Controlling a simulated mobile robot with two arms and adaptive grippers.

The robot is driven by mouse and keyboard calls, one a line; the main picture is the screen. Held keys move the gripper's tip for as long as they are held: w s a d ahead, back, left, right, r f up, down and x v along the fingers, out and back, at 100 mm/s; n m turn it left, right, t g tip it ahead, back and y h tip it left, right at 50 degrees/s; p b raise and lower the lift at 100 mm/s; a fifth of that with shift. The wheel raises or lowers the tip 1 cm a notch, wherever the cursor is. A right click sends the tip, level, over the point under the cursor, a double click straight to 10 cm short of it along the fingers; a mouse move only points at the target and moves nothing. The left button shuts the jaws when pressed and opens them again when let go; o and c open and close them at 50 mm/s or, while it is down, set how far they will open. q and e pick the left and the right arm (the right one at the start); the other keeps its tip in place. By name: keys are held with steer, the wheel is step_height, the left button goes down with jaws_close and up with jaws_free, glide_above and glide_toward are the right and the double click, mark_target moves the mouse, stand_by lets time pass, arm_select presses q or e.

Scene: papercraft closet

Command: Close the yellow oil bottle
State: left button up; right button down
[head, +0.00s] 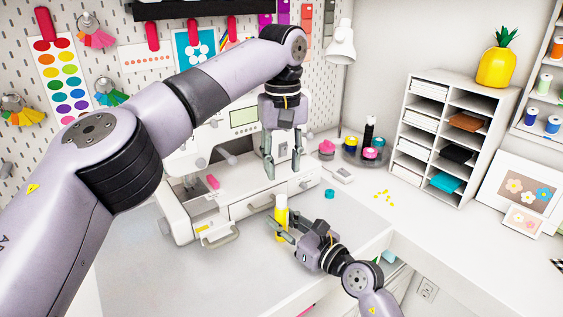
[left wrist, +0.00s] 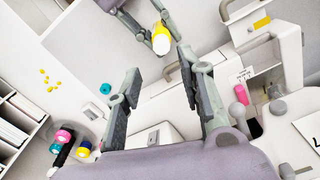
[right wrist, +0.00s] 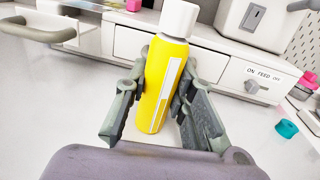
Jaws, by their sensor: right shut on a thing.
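The yellow oil bottle (head: 281,216) stands upright on the table in front of the sewing machine, with a white top. In the right wrist view the bottle (right wrist: 162,90) is between my fingers, its white cap (right wrist: 179,17) on top; whether the cap is fully tight cannot be told. My right gripper (head: 277,229) is shut on the bottle's body, as the right wrist view (right wrist: 160,78) also shows. My left gripper (head: 283,168) hangs above the bottle, open and empty, pointing down. In the left wrist view the white top (left wrist: 161,44) lies beyond my open fingers (left wrist: 160,65).
The white sewing machine (head: 190,215) stands close behind and left of the bottle. A small teal item (head: 329,193) lies to its right. A round tray with spools (head: 365,155), yellow bits (head: 384,196) and a shelf unit (head: 455,85) are farther right. The table front left is clear.

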mark_target(281, 197)
arm_select(q)
steer(key=n, duration=0.3)
steer(key=shift+s+a+f+n, duration=0.1)
steer(key=shift+s+n, duration=0.05)
steer(key=shift+n, duration=0.25)
steer(key=shift+f, duration=4.05)
steer(key=shift+c, duration=0.3)
jaws_close()
